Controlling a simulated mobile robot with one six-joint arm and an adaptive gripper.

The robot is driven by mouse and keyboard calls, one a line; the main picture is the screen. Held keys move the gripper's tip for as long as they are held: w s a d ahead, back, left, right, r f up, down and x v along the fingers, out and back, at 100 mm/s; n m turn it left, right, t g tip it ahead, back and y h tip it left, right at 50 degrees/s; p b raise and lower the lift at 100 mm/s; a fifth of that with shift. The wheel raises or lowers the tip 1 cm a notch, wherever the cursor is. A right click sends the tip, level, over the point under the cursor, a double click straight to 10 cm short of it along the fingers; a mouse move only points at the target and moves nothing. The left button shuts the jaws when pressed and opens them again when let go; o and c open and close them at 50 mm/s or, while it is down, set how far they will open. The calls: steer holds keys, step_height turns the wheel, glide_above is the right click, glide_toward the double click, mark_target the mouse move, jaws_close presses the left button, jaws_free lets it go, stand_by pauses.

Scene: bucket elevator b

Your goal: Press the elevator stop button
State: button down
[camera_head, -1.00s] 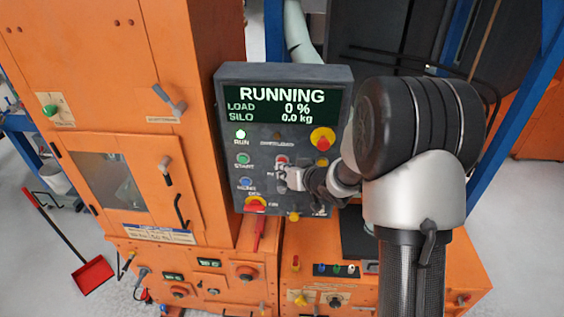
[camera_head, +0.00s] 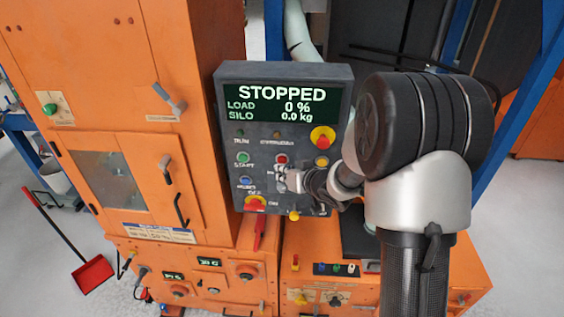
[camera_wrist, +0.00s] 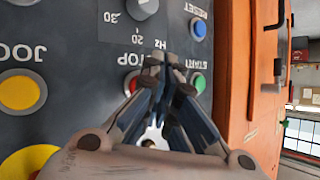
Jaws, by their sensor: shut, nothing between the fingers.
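The red stop button (camera_head: 282,159) is on the dark control panel (camera_head: 230,118), to the right of the green start button (camera_head: 243,158). The panel's display (camera_head: 283,105) reads STOPPED, with load 0 % and silo 0.0 kg. My gripper (camera_head: 281,176) is shut and empty, just below the stop button in the head view. In the wrist view my fingertips (camera_wrist: 161,62) are beside the red stop button (camera_wrist: 131,84), whose edge is partly covered by a finger. The green start button (camera_wrist: 197,83) is on their other side. I cannot tell whether the fingertips touch the panel.
A red and yellow emergency stop (camera_head: 322,138) and a yellow jog button (camera_head: 321,161) sit at the panel's right. A blue reset button (camera_head: 245,182) and a red and yellow switch (camera_head: 255,203) are lower left. The orange cabinet (camera_head: 185,100) stands close on the left.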

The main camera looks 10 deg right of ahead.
steer(key=s, duration=0.1)
steer(key=s+a+b, duration=0.1)
steer(key=s, duration=0.2)
steer(key=shift+s+a, duration=0.3)
steer(key=shift+s, duration=0.1)
stand_by(0.8)
